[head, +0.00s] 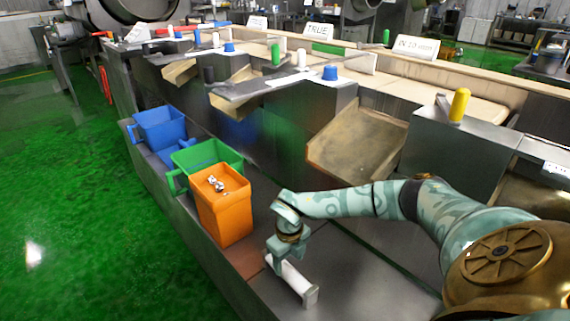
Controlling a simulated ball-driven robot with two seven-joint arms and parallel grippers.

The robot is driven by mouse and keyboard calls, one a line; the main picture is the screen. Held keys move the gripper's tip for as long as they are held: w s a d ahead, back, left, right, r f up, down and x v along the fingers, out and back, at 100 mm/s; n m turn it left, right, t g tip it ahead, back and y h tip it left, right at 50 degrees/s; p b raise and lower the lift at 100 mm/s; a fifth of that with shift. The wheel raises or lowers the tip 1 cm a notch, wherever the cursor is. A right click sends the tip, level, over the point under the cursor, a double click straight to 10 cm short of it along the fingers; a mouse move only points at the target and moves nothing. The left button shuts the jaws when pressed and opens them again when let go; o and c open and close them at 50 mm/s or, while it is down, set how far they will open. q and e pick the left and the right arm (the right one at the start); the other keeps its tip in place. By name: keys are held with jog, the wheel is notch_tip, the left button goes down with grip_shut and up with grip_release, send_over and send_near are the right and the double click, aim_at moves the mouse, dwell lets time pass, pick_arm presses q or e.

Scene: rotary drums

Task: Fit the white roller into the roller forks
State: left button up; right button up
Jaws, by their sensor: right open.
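A white bar-shaped piece (292,279), which looks like the white roller, lies low over the grey metal ledge at the bottom middle of the head view. A squarish grey-white end shows at its near right. My right gripper (275,262) points down at the far left end of this piece, and is open. Its fingers are small and partly hidden, so I cannot tell whether they touch the piece. I cannot make out the roller forks clearly. My left gripper is not in view.
An orange bin (224,215) with small metallic parts stands just left of my right gripper. A green bin (205,155) and a blue bin (160,128) stand behind it. A tan chute (357,143) slopes down behind my arm. The ledge right of the white piece is clear.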

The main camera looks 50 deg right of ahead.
aim_at(288, 268)
jog(key=f+b, duration=0.1)
jog(key=f, duration=0.1)
jog(key=f+b, duration=0.1)
jog(key=f, duration=0.1)
jog(key=f+b, duration=0.1)
jog(key=shift+w+d+f+b, duration=0.15)
jog(key=shift+w+f+b, duration=0.15)
jog(key=shift+f, duration=0.1)
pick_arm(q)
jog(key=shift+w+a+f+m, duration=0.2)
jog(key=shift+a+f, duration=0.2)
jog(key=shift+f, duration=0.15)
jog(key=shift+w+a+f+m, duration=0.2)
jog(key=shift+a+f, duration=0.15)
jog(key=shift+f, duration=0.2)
pick_arm(e)
jog(key=shift+s+r, duration=0.1)
grip_shut()
